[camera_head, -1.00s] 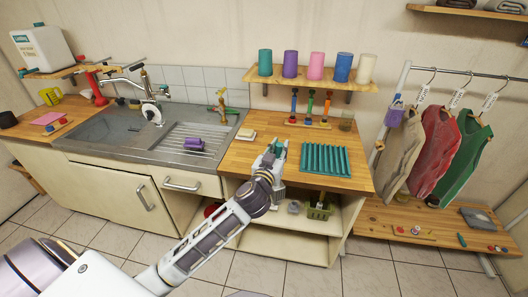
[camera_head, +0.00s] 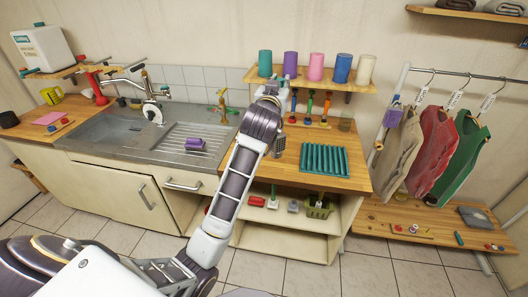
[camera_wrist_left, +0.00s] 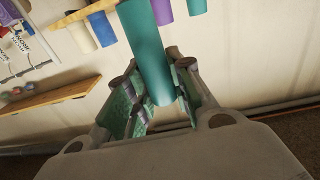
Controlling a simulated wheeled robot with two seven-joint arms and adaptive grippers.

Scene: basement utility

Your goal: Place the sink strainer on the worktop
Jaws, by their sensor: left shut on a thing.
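My left gripper (camera_head: 272,90) is raised in front of the shelf over the worktop (camera_head: 232,158). I cannot tell whether this teal thing is part of the sink strainer. A small grey metal-looking thing (camera_head: 279,145) shows just right of my left forearm, at the worktop. The forearm hides what lies between it and the gripper. My right gripper is not in view.
A teal ribbed mat (camera_head: 324,159) lies on the worktop. A rack with coloured tools (camera_head: 310,121) stands behind it. Several cups fill the wall shelf (camera_head: 338,83). The steel sink (camera_head: 115,128), with a purple block (camera_head: 194,144), is at the left. Bare worktop shows left of the mat.

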